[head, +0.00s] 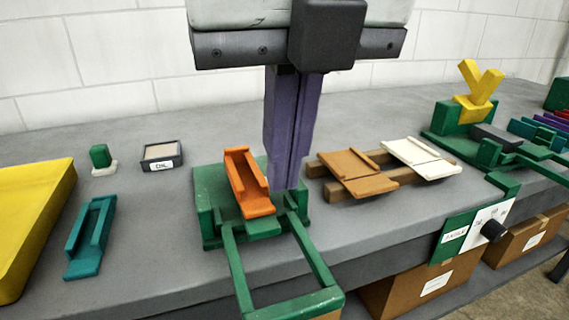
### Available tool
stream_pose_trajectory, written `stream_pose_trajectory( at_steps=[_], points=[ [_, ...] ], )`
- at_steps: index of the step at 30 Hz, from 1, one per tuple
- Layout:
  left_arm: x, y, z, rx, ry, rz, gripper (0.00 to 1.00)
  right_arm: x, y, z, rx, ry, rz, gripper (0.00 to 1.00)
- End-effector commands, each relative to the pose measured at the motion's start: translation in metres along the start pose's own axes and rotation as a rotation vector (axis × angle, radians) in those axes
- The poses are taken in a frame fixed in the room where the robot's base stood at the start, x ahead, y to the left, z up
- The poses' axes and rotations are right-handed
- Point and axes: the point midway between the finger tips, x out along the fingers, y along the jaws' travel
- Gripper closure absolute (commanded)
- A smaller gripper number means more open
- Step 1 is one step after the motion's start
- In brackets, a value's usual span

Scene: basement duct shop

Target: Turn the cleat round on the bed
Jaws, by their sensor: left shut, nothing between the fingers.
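An orange cleat (246,183), a channel-like piece with raised side walls, lies tilted on the green bed (208,213). Its lower end points toward the front of the bench. My left gripper (286,186) comes down from the top of the picture with its two purple fingers together and nothing between them. The fingertips are just right of the orange cleat, over the right part of the bed. I cannot tell whether they touch the cleat or bed. My right gripper is out of view.
A green open frame (238,272) extends from the bed past the bench's front edge. Left are a teal channel piece (91,237), a small labelled box (161,156) and a yellow tray (33,222). Right, brown (357,172) and white (421,158) pieces rest on wooden bars.

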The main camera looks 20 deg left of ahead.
Motion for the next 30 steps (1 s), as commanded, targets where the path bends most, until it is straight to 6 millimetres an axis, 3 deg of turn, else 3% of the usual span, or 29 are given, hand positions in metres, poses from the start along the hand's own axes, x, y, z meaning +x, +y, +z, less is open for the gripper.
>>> stream_pose_trajectory(
  at_steps=[8, 15, 22, 30],
  points=[
    [0.05, 0.001, -0.001, 0.003, 0.003, 0.004, 1.0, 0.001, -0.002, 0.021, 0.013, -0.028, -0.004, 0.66],
    [0.1, 0.001, -0.001, 0.002, 0.003, 0.003, 1.0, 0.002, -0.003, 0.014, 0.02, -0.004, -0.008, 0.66],
    [0.103, 0.0, 0.031, -0.002, 0.003, 0.0, 1.0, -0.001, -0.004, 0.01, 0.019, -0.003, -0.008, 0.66],
    [0.106, 0.0, 0.039, 0.001, 0.002, 0.0, 1.0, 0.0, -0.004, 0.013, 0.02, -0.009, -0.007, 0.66]
  ],
)
